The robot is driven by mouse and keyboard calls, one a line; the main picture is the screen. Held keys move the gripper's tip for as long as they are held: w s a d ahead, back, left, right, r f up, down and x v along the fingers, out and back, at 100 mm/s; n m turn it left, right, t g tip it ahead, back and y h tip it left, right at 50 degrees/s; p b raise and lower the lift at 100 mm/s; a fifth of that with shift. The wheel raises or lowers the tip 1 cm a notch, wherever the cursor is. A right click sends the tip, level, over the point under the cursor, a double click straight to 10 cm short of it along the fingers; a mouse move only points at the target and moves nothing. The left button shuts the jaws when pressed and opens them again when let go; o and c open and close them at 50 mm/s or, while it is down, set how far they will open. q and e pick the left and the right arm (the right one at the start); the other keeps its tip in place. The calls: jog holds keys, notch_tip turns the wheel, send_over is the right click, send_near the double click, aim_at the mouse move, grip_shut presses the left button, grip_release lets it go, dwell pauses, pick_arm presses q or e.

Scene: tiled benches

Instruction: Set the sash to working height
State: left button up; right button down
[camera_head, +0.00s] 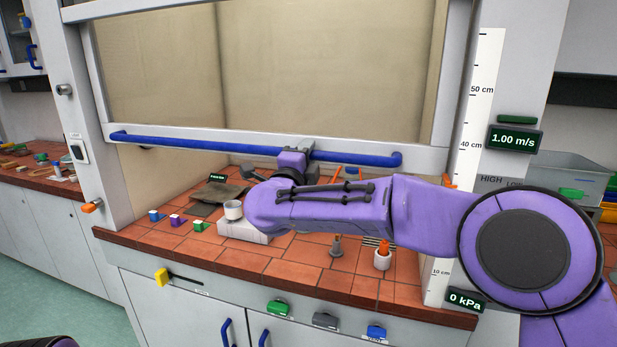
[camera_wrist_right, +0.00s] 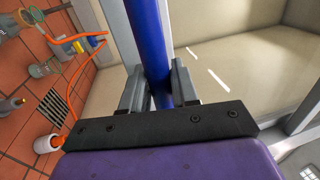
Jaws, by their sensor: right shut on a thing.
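The sash (camera_head: 270,70) of the fume hood is a clear pane in a pale frame, partly raised above the tiled bench. Its blue handle bar (camera_head: 190,143) runs along the bottom rail. My right gripper (camera_head: 293,160) is shut on this bar, right of its middle. In the right wrist view the fingers of my right gripper (camera_wrist_right: 158,88) sit on both sides of the blue bar (camera_wrist_right: 147,40). The white height scale (camera_head: 483,110) stands at the right; the bottom rail's right end appears near or slightly below its 40 cm mark. My left gripper is not in view.
A green-lit display (camera_head: 515,139) reads 1.00 m/s; a lower one (camera_head: 466,300) reads 0 kPa. My right arm crosses above the bench.

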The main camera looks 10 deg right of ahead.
notch_tip(320, 180, up, 8)
jog(key=p, duration=0.3)
jog(key=shift+r, duration=0.1)
jog(key=c, duration=1)
grip_release()
